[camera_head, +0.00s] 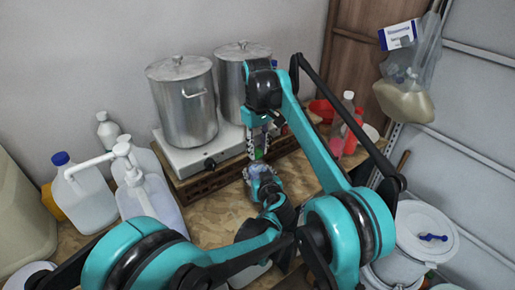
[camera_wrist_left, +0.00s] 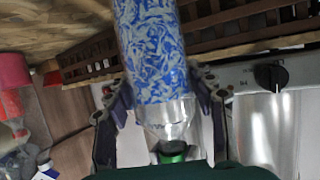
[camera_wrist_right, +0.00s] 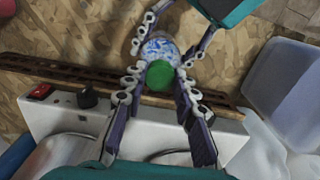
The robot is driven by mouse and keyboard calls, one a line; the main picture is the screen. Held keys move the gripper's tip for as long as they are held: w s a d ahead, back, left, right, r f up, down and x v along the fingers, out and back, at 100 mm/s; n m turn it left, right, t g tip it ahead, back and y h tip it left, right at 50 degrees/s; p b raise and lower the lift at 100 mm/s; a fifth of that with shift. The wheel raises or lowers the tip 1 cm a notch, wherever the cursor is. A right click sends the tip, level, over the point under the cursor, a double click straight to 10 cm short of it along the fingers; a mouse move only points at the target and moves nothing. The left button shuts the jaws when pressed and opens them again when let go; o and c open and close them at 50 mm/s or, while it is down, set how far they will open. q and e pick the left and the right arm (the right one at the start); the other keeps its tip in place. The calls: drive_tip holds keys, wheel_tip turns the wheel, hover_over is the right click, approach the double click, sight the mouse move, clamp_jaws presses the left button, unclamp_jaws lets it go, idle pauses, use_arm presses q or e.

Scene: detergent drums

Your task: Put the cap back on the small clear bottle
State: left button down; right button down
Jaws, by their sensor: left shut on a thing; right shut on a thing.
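The small bottle (camera_wrist_left: 152,45) has a blue-and-white patterned body and a clear shoulder. My left gripper (camera_wrist_left: 165,85) is shut on it, with a finger on each side. In the head view the bottle (camera_head: 264,172) is held above the table, below my right gripper (camera_head: 258,148). The green cap (camera_wrist_right: 160,75) is between the fingers of my right gripper (camera_wrist_right: 157,88), which is shut on it. The cap (camera_wrist_left: 172,152) lies in line with the bottle's neck. I cannot tell whether it touches the neck or is seated on it.
Two steel pots (camera_head: 184,105) stand on a white hotplate (camera_head: 205,155) behind the grippers. White jugs and a pump bottle (camera_head: 145,185) stand on the left. A red bottle (camera_head: 338,130) and a white bucket (camera_head: 425,230) are on the right.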

drive_tip(key=c, duration=1.1)
unclamp_jaws()
drive_tip(key=shift+r, duration=3.75)
use_arm(q)
drive_tip(key=shift+c, duration=2.4)
unclamp_jaws()
